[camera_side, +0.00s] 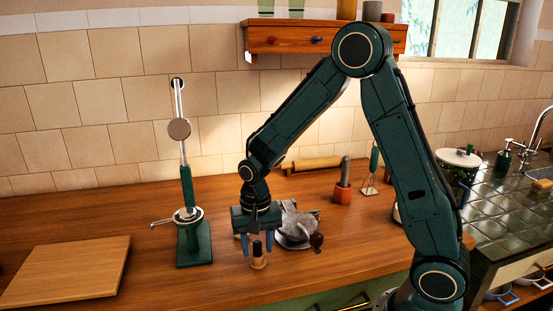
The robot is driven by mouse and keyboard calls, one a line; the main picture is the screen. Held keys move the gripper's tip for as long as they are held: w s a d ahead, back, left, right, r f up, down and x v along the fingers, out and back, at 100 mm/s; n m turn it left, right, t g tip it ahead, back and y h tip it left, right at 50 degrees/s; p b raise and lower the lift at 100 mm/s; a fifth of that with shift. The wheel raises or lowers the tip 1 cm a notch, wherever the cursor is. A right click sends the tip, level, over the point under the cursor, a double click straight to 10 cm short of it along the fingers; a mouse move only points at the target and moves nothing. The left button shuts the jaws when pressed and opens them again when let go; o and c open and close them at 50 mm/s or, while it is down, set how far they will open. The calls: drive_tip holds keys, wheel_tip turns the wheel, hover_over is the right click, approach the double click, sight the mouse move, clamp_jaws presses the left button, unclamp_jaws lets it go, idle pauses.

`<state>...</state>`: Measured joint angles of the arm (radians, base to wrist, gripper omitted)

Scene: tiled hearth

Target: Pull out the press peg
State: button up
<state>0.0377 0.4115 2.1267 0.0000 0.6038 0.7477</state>
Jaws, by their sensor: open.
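A green press (193,240) stands upright on the wooden counter left of my gripper, with a tall silver lever and a round disc above it. A thin metal peg (161,223) juts from the press's left side below its collar; how deep it sits is hidden. My gripper (258,243) points down, open, with its blue fingers apart, well to the right of the press.
A wooden board (65,271) lies at the left. A grey metal vessel (297,228) is close behind my gripper's right side. Bare counter lies between press and gripper.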

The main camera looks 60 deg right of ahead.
sight(257, 242)
idle(0.5)
clamp_jaws()
drive_tip(key=c, duration=0.8)
unclamp_jaws()
clamp_jaws()
drive_tip(key=shift+r, duration=0.45)
drive_tip(key=shift+r, duration=1.45)
drive_tip(key=shift+r, duration=0.1)
drive_tip(key=shift+r, duration=3.05)
